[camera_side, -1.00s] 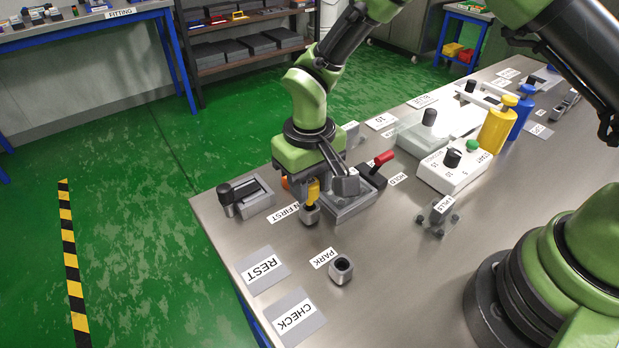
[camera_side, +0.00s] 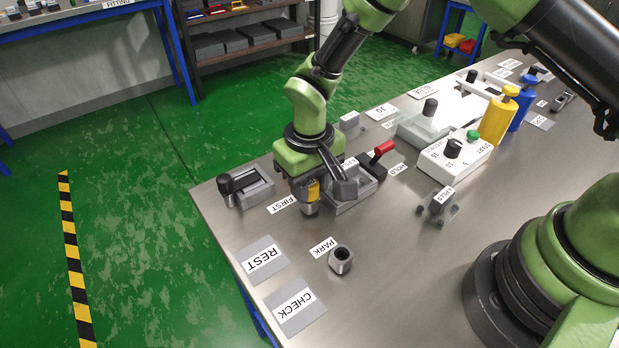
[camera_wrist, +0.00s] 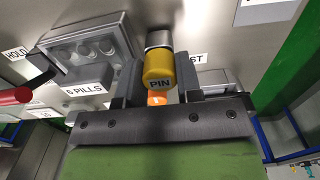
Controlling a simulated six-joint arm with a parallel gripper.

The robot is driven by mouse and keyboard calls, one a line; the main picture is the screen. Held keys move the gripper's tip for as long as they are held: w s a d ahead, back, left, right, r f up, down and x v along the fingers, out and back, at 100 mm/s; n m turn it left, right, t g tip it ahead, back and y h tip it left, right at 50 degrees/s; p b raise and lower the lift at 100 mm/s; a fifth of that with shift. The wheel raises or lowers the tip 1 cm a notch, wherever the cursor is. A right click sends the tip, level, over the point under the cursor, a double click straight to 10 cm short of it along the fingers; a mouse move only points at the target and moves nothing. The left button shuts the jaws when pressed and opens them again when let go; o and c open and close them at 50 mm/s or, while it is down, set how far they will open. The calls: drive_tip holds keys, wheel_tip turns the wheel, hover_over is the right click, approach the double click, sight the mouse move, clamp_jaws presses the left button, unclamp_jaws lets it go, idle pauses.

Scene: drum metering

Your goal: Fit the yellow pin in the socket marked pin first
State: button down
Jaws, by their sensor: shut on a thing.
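The yellow pin (camera_wrist: 159,70), marked PIN on its end, is between the two fingers of my gripper (camera_wrist: 158,82), which is shut on it. In the side view the pin (camera_side: 312,190) stands upright directly over the small grey socket (camera_side: 311,208) beside the label ending in FIRST (camera_side: 282,204). In the wrist view the grey metal (camera_wrist: 158,38) meets the pin's yellow head with no clear gap. How deep the pin sits is hidden. My gripper also shows in the side view (camera_side: 315,188), low over the socket.
A grey tray (camera_side: 350,205) marked 6 PILLS in the wrist view is close beside my gripper, with a red-handled clamp (camera_side: 382,149) behind it. A black-handled block (camera_side: 246,190) stands left.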

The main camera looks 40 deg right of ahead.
sight(310, 183)
drive_tip(key=shift+f, duration=0.15)
drive_tip(key=c, duration=0.7)
unclamp_jaws()
wheel_tip(310, 183, up, 10)
